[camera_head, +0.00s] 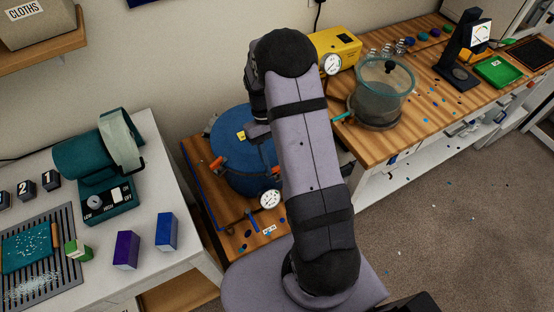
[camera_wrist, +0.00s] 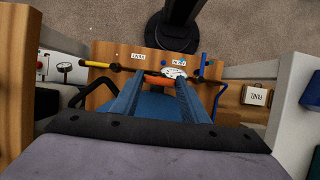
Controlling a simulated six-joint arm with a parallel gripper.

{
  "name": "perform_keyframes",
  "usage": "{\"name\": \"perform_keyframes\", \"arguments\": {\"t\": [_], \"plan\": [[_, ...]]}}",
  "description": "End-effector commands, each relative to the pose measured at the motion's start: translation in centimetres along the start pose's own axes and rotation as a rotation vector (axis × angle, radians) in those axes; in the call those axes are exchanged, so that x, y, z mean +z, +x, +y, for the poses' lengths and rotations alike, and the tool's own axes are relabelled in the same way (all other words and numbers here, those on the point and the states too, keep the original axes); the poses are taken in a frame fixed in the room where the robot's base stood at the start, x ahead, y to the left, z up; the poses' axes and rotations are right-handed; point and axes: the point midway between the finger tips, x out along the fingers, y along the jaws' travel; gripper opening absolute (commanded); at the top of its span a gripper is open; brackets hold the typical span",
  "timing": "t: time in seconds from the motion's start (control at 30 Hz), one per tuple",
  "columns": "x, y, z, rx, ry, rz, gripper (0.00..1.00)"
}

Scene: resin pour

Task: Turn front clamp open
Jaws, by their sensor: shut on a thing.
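The blue pressure pot (camera_head: 236,178) stands on the low wooden bench, partly hidden behind my arm in the head view. In the wrist view its blue lid (camera_wrist: 158,107) lies below my gripper (camera_wrist: 160,80). An orange clamp (camera_wrist: 157,80) shows between the fingertips, beside the white dial gauge (camera_wrist: 174,72). My gripper is shut on this front clamp; the exact contact is small and hard to see. In the head view another orange clamp (camera_head: 216,164) sits at the pot's left rim, and the gauge (camera_head: 270,199) is at its front. My fingers are hidden there.
A yellow-ended bar (camera_wrist: 100,65) and a blue bar (camera_wrist: 202,66) show near the pot. A clear chamber (camera_head: 384,92) and yellow pump (camera_head: 335,48) stand on the right bench. The white left table (camera_head: 170,190) holds a teal machine (camera_head: 95,160). Bare floor lies right.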

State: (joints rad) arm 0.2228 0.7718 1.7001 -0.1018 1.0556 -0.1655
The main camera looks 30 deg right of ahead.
Motion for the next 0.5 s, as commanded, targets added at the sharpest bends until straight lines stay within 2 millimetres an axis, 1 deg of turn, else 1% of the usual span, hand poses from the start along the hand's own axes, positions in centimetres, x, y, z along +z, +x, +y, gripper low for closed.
{"name": "perform_keyframes", "arguments": {"t": [0.37, 0.4, 0.43, 0.47, 0.5], "plan": [[-0.09, -0.14, 0.03, 0.004, -0.008, 0.004, 0.18], [-0.09, -0.14, 0.03, 0.004, -0.008, 0.004, 0.50], [-0.08, -0.13, 0.02, 0.004, -0.008, 0.004, 0.57], [-0.08, -0.12, 0.02, 0.004, -0.007, 0.003, 0.59], [-0.07, -0.11, 0.02, 0.003, -0.007, 0.003, 0.59]]}}
